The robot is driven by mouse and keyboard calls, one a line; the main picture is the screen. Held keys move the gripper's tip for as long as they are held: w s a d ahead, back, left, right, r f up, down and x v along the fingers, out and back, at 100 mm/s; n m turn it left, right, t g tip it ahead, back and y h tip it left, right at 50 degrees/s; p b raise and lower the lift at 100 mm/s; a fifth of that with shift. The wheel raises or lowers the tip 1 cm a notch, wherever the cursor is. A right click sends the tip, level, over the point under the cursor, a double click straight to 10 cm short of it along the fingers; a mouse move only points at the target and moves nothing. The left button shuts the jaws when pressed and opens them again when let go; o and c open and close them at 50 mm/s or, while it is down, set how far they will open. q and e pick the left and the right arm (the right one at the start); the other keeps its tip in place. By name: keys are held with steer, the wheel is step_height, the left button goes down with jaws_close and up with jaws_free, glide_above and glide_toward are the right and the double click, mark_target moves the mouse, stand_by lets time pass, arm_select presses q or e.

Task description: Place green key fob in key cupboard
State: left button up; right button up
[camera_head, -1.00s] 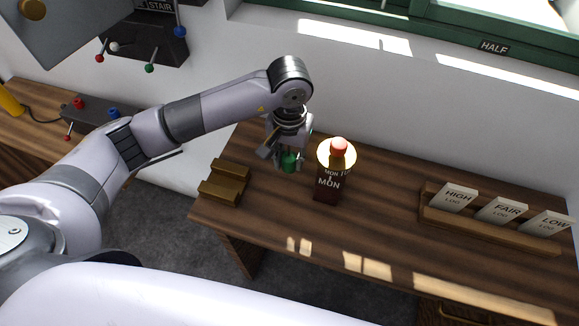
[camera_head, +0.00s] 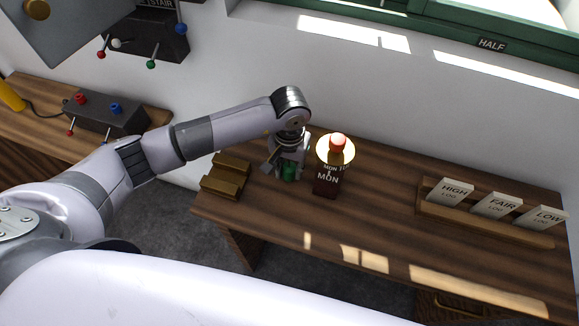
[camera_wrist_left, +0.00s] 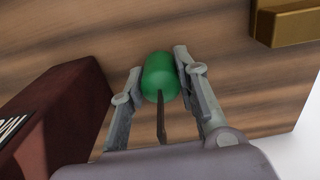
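The green key fob (camera_head: 289,174) is a small rounded green cylinder low over the wooden desk, between the brown stepped block and the dark red upright marked MON. My left gripper (camera_head: 287,170) points down at it. In the left wrist view, the fob (camera_wrist_left: 159,70) sits between the two fingertips, which appear to touch both its sides, and a thin dark stem runs back from it between the fingers. I cannot tell whether the fob touches the desk. A grey panel with a brass knob (camera_head: 84,22) is cut off at upper left; whether it is the key cupboard is unclear. My right gripper is not in view.
The dark red upright (camera_head: 326,186) stands close right of the gripper, the brown stepped block (camera_head: 226,184) to its left. A card rack (camera_head: 480,222) is farther right. A dark box with coloured levers (camera_head: 105,116) sits on the left bench. The desk's middle is clear.

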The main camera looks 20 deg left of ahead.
arm_select(q)
steer(key=o, duration=0.4)
steer(key=shift+r, duration=0.1)
